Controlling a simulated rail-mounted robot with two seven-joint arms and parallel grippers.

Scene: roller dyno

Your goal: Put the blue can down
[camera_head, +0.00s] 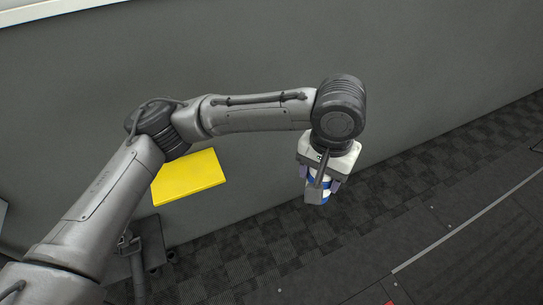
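My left arm comes in from the left and reaches across the view. Its gripper (320,190) points down and is shut on the blue can (325,197). The can is blue and white, and the gripper covers much of it. The can is held in the air, with dark floor seen below and behind it. My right gripper is not in view.
A flat yellow surface (188,178) lies left of the can, partly behind my arm. A grey wall (420,70) runs behind. The dark patterned floor (265,260) is open below. A pale line (465,224) crosses the floor at the right.

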